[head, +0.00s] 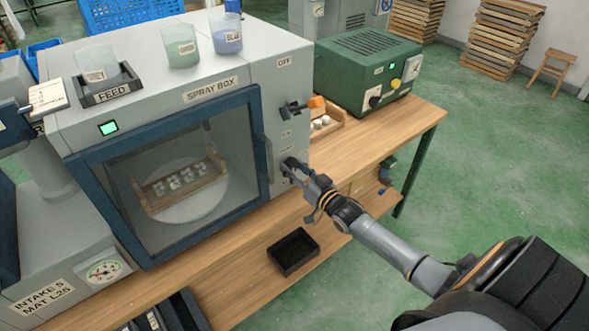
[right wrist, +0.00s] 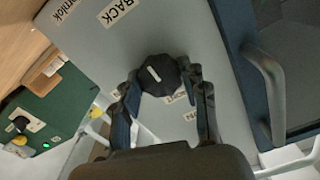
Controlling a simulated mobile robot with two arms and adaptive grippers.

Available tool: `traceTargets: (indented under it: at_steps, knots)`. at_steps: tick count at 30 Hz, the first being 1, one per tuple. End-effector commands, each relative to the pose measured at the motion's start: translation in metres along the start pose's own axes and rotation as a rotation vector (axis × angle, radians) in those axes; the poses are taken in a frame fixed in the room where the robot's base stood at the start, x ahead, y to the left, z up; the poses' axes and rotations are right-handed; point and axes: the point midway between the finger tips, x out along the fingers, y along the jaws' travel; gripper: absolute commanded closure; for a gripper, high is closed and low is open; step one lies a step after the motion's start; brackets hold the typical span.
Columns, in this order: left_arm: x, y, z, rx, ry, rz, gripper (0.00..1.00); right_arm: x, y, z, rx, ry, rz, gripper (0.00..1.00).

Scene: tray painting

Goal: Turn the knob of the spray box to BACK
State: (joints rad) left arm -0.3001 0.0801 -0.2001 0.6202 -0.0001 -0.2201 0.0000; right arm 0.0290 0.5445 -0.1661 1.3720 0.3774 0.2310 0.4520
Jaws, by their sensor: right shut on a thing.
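The grey spray box (head: 186,97) stands on the wooden bench with its blue-framed window door shut. My right gripper (head: 288,168) is at the lower part of its right-side panel, closed around a knob. In the right wrist view the black knob (right wrist: 152,75) with a white pointer line sits between the two fingers of the right gripper (right wrist: 161,80). The BACK label (right wrist: 121,11) is above and left of the knob in that view. The pointer line is slanted; I cannot tell which label it marks. My left gripper is not in view.
A dark switch (head: 291,109) sits higher on the panel, below the OFF label (head: 285,62). The door handle (right wrist: 267,90) is close to the right gripper. A green box (head: 368,70) and a small wooden tray (head: 335,117) stand behind. A black bin (head: 293,251) is on the lower shelf.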

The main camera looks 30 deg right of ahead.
Motion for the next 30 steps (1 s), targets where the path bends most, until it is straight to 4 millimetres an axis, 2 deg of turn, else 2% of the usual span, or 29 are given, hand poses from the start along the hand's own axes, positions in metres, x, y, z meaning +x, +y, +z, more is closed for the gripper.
traceTargets:
  at_steps: [1, 4, 13, 17, 20, 30]
  knots:
    - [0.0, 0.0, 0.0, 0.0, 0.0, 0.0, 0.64, -0.001, 0.0, 0.002, 0.005, -0.004, 0.001, 0.53]
    - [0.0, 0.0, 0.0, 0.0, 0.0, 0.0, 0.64, -0.001, 0.0, 0.002, 0.004, -0.003, 0.001, 0.34]
    - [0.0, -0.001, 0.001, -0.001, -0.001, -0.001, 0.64, -0.001, 0.0, 0.001, 0.001, -0.001, 0.0, 0.34]
    - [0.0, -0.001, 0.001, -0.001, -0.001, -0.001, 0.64, -0.008, 0.0, 0.002, 0.002, -0.003, 0.001, 0.34]
    - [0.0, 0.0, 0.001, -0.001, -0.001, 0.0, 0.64, -0.021, 0.0, 0.002, 0.002, -0.004, 0.001, 0.34]
    - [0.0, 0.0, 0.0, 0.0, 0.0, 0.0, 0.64, -0.086, 0.0, 0.002, 0.002, -0.005, 0.001, 0.34]
